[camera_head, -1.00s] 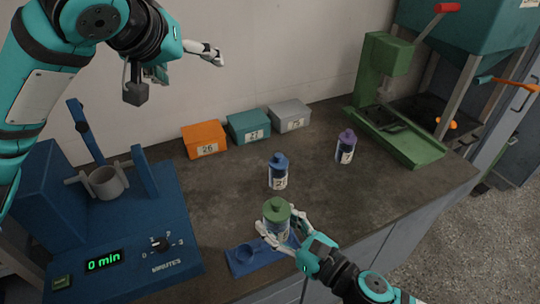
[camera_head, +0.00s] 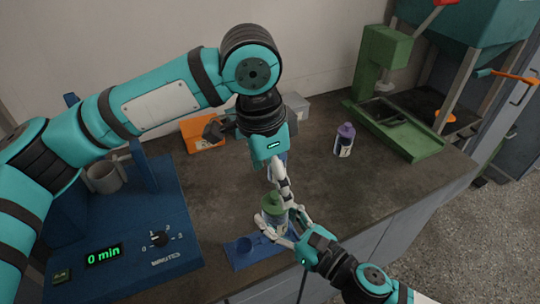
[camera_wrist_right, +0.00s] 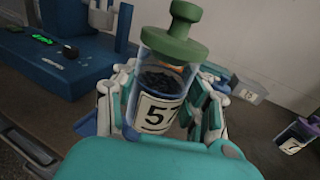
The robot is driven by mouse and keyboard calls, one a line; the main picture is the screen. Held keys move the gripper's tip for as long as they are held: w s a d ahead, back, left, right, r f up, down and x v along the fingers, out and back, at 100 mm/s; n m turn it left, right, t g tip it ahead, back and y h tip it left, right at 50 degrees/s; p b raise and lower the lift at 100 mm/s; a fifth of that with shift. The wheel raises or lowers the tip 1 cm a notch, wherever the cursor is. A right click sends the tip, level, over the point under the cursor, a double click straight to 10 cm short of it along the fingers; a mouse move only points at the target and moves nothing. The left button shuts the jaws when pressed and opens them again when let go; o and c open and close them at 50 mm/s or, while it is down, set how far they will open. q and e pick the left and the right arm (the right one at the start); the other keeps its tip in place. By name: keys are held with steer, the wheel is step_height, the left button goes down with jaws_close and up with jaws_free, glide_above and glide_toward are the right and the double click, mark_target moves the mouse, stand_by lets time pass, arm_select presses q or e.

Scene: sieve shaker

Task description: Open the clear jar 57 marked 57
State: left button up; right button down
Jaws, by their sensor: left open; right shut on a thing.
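The clear jar 57 (camera_wrist_right: 160,95) has a green knobbed lid (camera_wrist_right: 175,35), dark grains inside and a label reading 57. It stands upright between the fingers of my right gripper (camera_wrist_right: 165,110), which is shut on its body. In the head view the green lid (camera_head: 272,203) is on the jar, and my right gripper (camera_head: 284,226) reaches it from the lower right. My left gripper (camera_head: 283,192) is open, pointing down, just above and beside the lid. I cannot tell whether its fingers touch the lid.
A blue holder (camera_head: 240,258) lies beside the jar. The blue shaker (camera_head: 165,265) with a 0 min display is at left. A purple-lidded jar (camera_head: 344,142) stands right. My left arm mostly hides the blue-lidded jar and the boxes behind. A green press (camera_head: 410,135) is at back right.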

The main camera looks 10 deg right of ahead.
mark_target(277, 194)
arm_select(q)
steer(key=f, duration=0.6)
steer(key=shift+w+d, duration=0.15)
steer(key=shift+d, duration=0.25)
steer(key=shift+r, duration=0.1)
steer(key=c, duration=1.4)
steer(key=shift+r, duration=0.15)
steer(key=shift+r, duration=0.95)
